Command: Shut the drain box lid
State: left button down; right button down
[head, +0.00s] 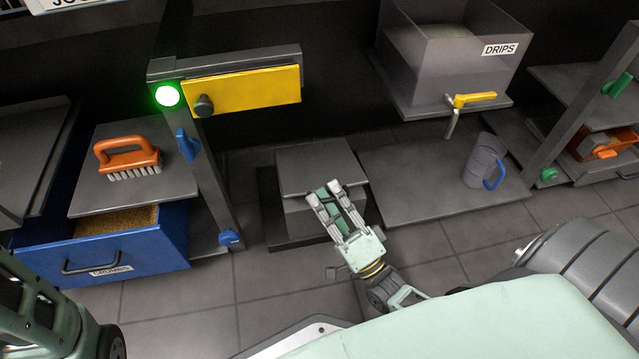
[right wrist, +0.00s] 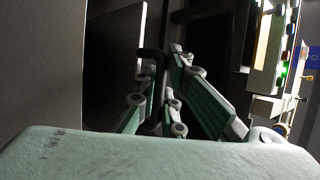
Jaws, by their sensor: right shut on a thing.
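The drain box (head: 308,218) is a grey box on the floor in the middle of the head view. Its grey lid (head: 305,172) lies over the top of the box; I cannot tell whether it rests fully on the rim. My right gripper (head: 333,190) is at the near right edge of the lid, its fingers shut on a dark handle (right wrist: 150,55), which shows in the right wrist view beside a dark panel. The fingers hide part of the lid's front edge and the box's front. Only part of my left arm shows at the lower left, not its gripper.
A blue crumbs drawer (head: 110,250) stands open at left under a shelf with an orange brush (head: 128,157). A yellow panel (head: 245,90) is behind. At right are the drips tank (head: 430,60), its yellow tap (head: 474,99) and a grey jug (head: 482,160) on a platform.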

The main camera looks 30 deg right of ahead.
notch_tip(320, 180, down, 6)
jog(key=b, duration=0.2)
jog(key=shift+s+b, duration=0.35)
jog(key=shift+s, duration=0.05)
jog(key=c, duration=2.2)
grip_release()
jog(key=shift+a, duration=0.1)
notch_tip(320, 180, up, 10)
jog(key=shift+s, duration=0.1)
